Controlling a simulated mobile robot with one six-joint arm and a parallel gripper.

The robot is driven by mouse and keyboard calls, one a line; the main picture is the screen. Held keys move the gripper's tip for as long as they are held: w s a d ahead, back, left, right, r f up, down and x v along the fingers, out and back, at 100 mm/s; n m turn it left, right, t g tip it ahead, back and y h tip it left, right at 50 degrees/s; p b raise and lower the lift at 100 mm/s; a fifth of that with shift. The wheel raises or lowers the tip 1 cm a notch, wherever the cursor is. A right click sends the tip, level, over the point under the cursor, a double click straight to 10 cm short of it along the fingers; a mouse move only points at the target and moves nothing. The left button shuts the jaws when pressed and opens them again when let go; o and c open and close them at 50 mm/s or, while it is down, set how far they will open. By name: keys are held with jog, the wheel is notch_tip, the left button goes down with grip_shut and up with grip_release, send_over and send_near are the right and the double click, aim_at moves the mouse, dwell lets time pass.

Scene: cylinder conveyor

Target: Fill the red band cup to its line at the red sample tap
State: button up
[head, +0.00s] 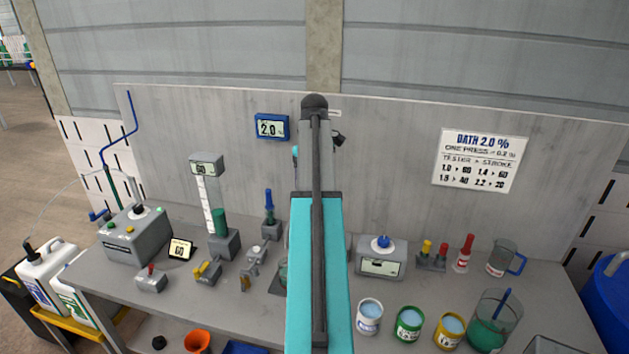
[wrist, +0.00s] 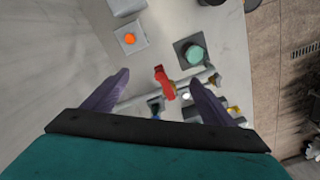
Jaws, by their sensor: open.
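My gripper (wrist: 160,80) is open, with its two purple fingers apart in the wrist view. A red handle (wrist: 165,84), which looks like the red sample tap, shows between and below the fingertips. I cannot tell whether the fingers touch it. In the head view my arm covers the middle of the bench and hides the gripper. I cannot make out a red band cup in either view.
A tester with a green cylinder (head: 219,224) stands left of my arm. A yellow-handled fitting (head: 207,271) and a red-button box (head: 151,280) are near it. A grey box with a blue knob (head: 381,259) and a large beaker (head: 493,322) stand to the right.

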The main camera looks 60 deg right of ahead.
jog(key=shift+f+b, duration=0.55)
jog(key=shift+f, duration=1.4)
jog(key=c, duration=1.9)
